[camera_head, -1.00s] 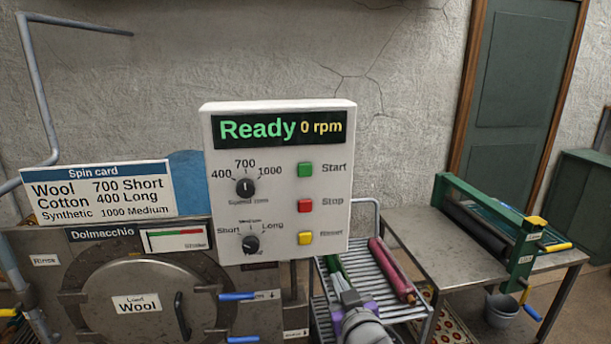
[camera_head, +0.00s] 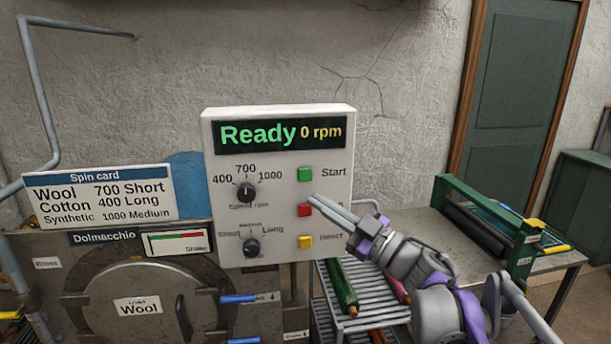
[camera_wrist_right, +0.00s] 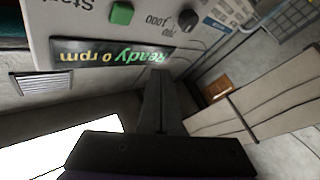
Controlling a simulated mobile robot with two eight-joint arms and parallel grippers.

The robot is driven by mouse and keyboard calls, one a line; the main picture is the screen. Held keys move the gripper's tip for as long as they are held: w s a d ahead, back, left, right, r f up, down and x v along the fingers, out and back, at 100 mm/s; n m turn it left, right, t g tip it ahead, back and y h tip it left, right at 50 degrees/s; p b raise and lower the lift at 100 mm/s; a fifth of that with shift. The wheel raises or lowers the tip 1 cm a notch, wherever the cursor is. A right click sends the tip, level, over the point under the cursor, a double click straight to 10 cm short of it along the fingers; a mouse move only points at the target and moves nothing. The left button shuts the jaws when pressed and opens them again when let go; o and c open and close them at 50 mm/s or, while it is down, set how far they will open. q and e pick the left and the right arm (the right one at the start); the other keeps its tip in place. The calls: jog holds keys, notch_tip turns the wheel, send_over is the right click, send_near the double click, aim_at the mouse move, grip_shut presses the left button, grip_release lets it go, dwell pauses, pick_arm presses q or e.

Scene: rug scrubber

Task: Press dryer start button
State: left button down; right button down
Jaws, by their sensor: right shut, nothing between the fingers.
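The white control panel (camera_head: 225,220) stands upright beside the drum machine, and its screen (camera_head: 279,134) reads "Ready 0 rpm". The green Start button (camera_head: 305,174) is on its right side, above the red Stop button (camera_head: 305,210) and the yellow Reset button (camera_head: 305,241). My right gripper (camera_head: 316,200) is shut and empty. Its tips appear just right of Stop and below Start, covering the Stop label; I cannot tell whether they touch the panel. In the right wrist view, the shut fingers (camera_wrist_right: 160,78) point toward the panel, with the green button (camera_wrist_right: 122,13) beyond them and to the left.
Two dials, the speed dial (camera_head: 246,192) and the time dial (camera_head: 251,248), are left of the buttons. A spin card (camera_head: 98,196) stands at left above the drum door (camera_head: 140,280). A slatted rack (camera_head: 375,322) and a metal table (camera_head: 420,224) with a green roller frame are at right.

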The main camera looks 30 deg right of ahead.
send_near(299, 174)
jog(key=shift+s+a+x, duration=0.1)
jog(key=shift+a+x, duration=0.05)
jog(key=shift+x, duration=0.7)
jog(key=shift+s+a+x, duration=0.1)
jog(key=shift+a+x, duration=0.05)
jog(key=shift+x, duration=0.7)
jog(key=shift+s+a+x, duration=0.1)
jog(key=shift+a+x, duration=0.1)
jog(key=shift+x, duration=0.6)
jog(key=shift+w+r, duration=0.15)
jog(key=shift+r, duration=0.05)
jog(key=shift+w+d, duration=0.15)
jog(key=shift+w, duration=0.2)
jog(key=shift+w+d, duration=0.15)
jog(key=shift+w, duration=0.25)
dwell(0.8)
jog(key=shift+s, duration=0.15)
jog(key=shift+s+a, duration=0.3)
jog(key=shift+s, duration=0.4)
jog(key=shift+s, duration=0.1)
jog(key=shift+s+a, duration=0.25)
jog(key=shift+s, duration=0.5)
jog(key=shift+s+a, duration=0.2)
jog(key=shift+s, duration=0.6)
jog(key=shift+s+a, duration=0.25)
jog(key=shift+s, duration=0.5)
